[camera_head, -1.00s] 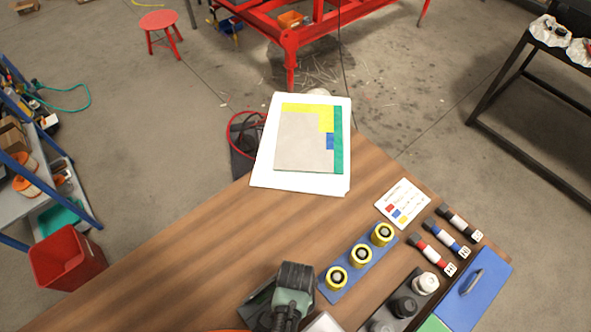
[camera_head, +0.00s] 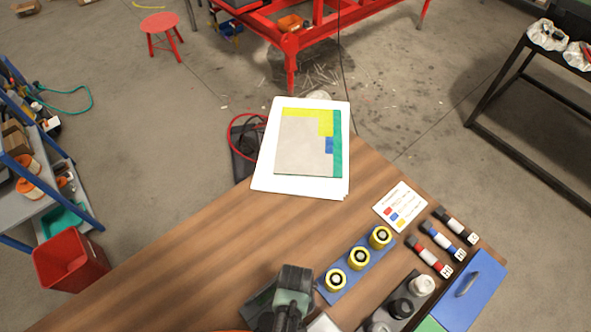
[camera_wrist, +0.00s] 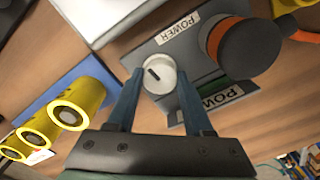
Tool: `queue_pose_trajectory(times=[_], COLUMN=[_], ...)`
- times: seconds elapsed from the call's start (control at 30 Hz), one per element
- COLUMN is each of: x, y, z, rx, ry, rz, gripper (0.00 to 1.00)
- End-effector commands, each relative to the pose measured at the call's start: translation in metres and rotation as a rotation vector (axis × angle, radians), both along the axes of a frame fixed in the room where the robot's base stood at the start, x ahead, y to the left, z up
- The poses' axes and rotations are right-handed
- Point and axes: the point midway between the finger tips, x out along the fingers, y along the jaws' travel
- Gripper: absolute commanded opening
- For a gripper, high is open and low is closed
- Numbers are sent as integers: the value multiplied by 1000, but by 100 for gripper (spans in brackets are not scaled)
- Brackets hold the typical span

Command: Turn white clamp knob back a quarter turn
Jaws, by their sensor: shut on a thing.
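The white clamp knob (camera_wrist: 160,75) is round with a short black mark on its top, which points diagonally in the wrist view. It sits at the edge of a grey fixture (camera_wrist: 190,50) with POWER labels. My gripper (camera_wrist: 158,82) has its two blue fingers on either side of the knob, shut on it. In the head view my gripper's wrist (camera_head: 292,300) is at the bottom centre over the fixture (camera_head: 258,303) and hides the knob.
A black round plug (camera_wrist: 248,47) with an orange cable stands close right of the knob. A blue strip (camera_head: 330,296) with yellow cylinders lies beside the fixture. White and black caps, labelled markers and a blue lid (camera_head: 478,295) are further right. The table's left part is clear.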

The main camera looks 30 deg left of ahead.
Motion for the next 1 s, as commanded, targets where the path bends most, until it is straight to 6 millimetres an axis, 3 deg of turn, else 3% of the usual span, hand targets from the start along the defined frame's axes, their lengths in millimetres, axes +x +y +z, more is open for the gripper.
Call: queue_pose_trajectory(times=[0.5,1.0], x=[0,0], y=[0,0], z=[1,0], rx=[-1,0], ry=[1,0], rz=[456,657], gripper=[0,0])
